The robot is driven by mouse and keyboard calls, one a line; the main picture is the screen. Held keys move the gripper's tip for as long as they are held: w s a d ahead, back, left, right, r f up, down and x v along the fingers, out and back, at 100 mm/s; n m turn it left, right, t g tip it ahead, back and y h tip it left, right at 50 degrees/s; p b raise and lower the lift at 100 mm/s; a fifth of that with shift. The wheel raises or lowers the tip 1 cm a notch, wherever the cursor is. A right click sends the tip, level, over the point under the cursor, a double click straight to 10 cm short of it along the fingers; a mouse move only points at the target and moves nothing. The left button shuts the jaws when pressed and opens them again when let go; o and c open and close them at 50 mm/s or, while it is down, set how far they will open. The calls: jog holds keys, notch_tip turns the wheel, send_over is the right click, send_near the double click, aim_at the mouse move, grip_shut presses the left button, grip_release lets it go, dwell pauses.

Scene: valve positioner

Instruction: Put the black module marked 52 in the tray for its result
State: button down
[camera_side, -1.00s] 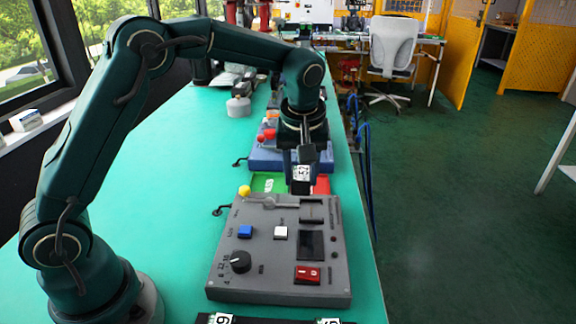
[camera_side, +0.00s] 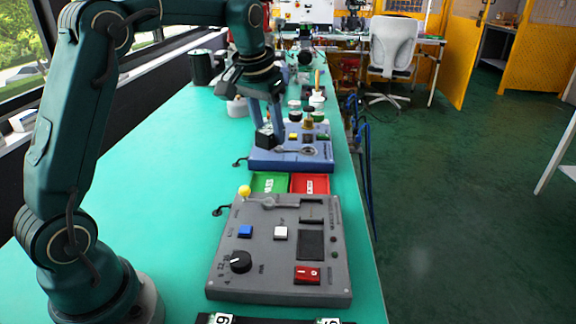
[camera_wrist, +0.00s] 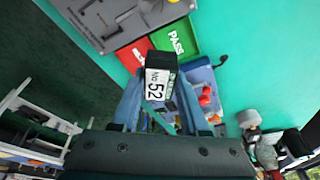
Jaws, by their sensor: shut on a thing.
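The black module (camera_wrist: 158,84) has a white label reading "No 52" and is held between the fingers of my gripper (camera_wrist: 152,100) in the wrist view. In the side view my gripper (camera_side: 266,124) is shut on the module (camera_side: 265,139), which is by the left part of the blue device; whether it touches is unclear. The green tray (camera_side: 269,183) and red tray (camera_side: 310,184) lie side by side in front of it. In the wrist view the green tray (camera_wrist: 177,38) reads "PASS"; the red tray (camera_wrist: 138,52) is partly hidden, its lettering unclear.
A grey control panel (camera_side: 262,262) with a yellow-knobbed lever (camera_side: 245,190), buttons and a dial stands nearer the side camera. The blue device (camera_side: 290,158) with several upright fittings stands behind the trays. Green bench surface (camera_side: 180,180) to the left is clear.

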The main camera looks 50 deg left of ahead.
jog(key=w+a+f+m+h, duration=0.1)
jog(key=w+a+f+m, duration=0.1)
jog(key=w+a+m, duration=0.15)
send_over(312, 187)
jog(key=s, duration=0.1)
jog(key=shift+n, duration=0.35)
notch_tip(312, 187, down, 9)
jog(key=shift+s+f, duration=0.1)
jog(key=shift+f, duration=2)
jog(key=shift+c, duration=2.1)
grip_release()
jog(key=shift+f, duration=0.15)
